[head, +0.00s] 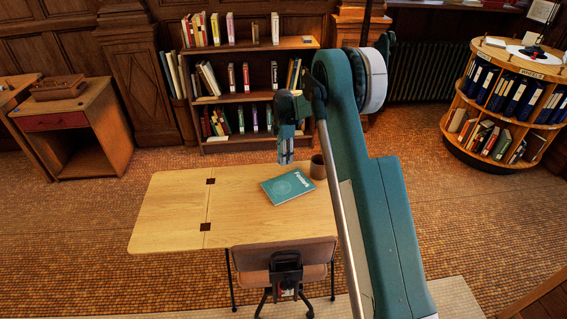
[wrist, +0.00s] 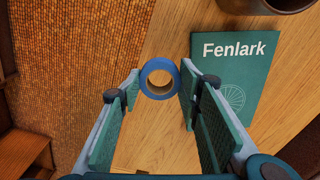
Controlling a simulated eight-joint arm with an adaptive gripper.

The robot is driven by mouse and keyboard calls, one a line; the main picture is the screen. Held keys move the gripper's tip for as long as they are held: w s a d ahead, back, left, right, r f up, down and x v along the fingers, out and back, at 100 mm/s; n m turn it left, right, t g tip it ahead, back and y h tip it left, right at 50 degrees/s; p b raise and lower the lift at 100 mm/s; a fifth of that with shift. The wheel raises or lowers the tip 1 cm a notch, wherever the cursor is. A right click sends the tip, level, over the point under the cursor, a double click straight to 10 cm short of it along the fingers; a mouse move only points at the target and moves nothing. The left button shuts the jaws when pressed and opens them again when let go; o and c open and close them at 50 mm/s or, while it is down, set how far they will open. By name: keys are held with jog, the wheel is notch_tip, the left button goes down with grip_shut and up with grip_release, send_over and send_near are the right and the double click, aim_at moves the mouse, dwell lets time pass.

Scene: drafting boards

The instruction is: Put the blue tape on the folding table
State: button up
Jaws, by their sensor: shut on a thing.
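The blue tape (wrist: 160,94) is a small ring with a tan inside, held between the fingertips of my gripper (wrist: 158,86) in the wrist view. My gripper (head: 286,152) shows small in the head view, pointing down near the back edge of the folding table (head: 170,205); the tape is too small to make out there. The folding table has a light wood top with dark hinge plates. In the wrist view its wood surface (wrist: 135,150) lies below the tape; the gap between them is hard to judge.
A teal book marked Fenlark (head: 287,187) lies on the table, beside my right finger in the wrist view. A dark cup (head: 318,167) stands behind it. A chair (head: 285,262) is at the near side. The table's left half is clear. A bookshelf (head: 225,92) stands behind.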

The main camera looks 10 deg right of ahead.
aim_at(283, 167)
jog(key=shift+f+b, duration=0.4)
jog(key=shift+f, duration=1.45)
jog(key=shift+f, duration=0.15)
jog(key=o, duration=0.8)
notch_tip(283, 167, up, 12)
jog(key=shift+r+p, duration=0.2)
jog(key=shift+p, duration=0.85)
